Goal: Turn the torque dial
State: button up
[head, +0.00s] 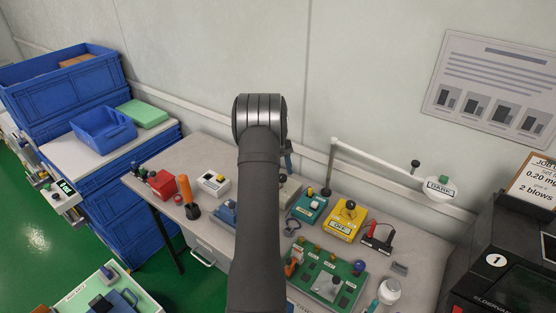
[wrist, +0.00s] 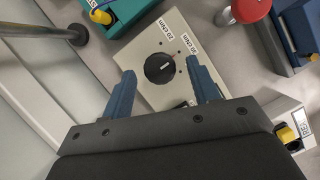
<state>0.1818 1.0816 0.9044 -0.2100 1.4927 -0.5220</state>
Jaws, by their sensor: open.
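The torque dial (wrist: 160,68) is a round black knob with a pale pointer mark, on a beige tester box (wrist: 150,36) with printed "20 cNm" labels. My gripper (wrist: 161,66) shows two blue fingers in the wrist view, open, one on each side of the dial with gaps to it. Whether the fingertips are at the dial's height or above it I cannot tell. In the head view the beige box (head: 290,190) is mostly hidden behind my dark arm, and only a bit of my gripper (head: 288,150) shows at the arm's right edge.
A teal tester (head: 308,206) and a yellow tester (head: 345,220) stand right of the box. A lamp-like white arm (head: 375,158) stands behind them. An orange-handled tool (head: 187,195) and a small white tester (head: 214,182) stand to the left. A green board (head: 328,280) lies in front.

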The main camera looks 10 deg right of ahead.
jog(key=v, duration=1.7)
jog(key=x, duration=1.7)
jog(key=shift+f, duration=0.15)
jog(key=v, duration=1.7)
jog(key=x, duration=1.7)
jog(key=shift+s, duration=0.1)
jog(key=n+h, duration=0.1)
jog(key=n, duration=0.2)
jog(key=n+t, duration=0.1)
jog(key=n, duration=0.1)
jog(key=shift+s+a+n+h, duration=0.1)
jog(key=shift+a+n+h, duration=0.05)
jog(key=shift+n+h, duration=0.25)
jog(key=n+t, duration=0.1)
jog(key=n, duration=0.3)
jog(key=n+t+h, duration=0.1)
jog(key=n, duration=0.1)
jog(key=shift+s+a+t, duration=0.1)
jog(key=shift+s+t, duration=0.15)
jog(key=shift+t, duration=0.05)
